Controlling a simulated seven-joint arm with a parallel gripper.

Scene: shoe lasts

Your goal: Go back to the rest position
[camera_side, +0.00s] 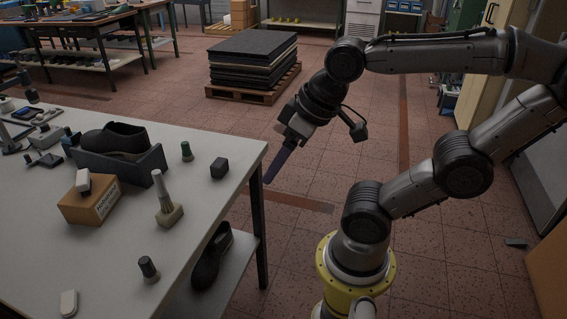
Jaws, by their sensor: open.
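My gripper (278,164) hangs at the end of my arm, past the right edge of the table and above the floor. No object touches my gripper.
The table (215,262) holds a grey tray (145,167) with dark shoes (119,137), a cardboard box (91,203), a brush-like tool on a block (168,211) and small bottles. A shoe (208,262) sits below the tabletop. A pallet stack (252,62) stands behind. Floor near my gripper is clear.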

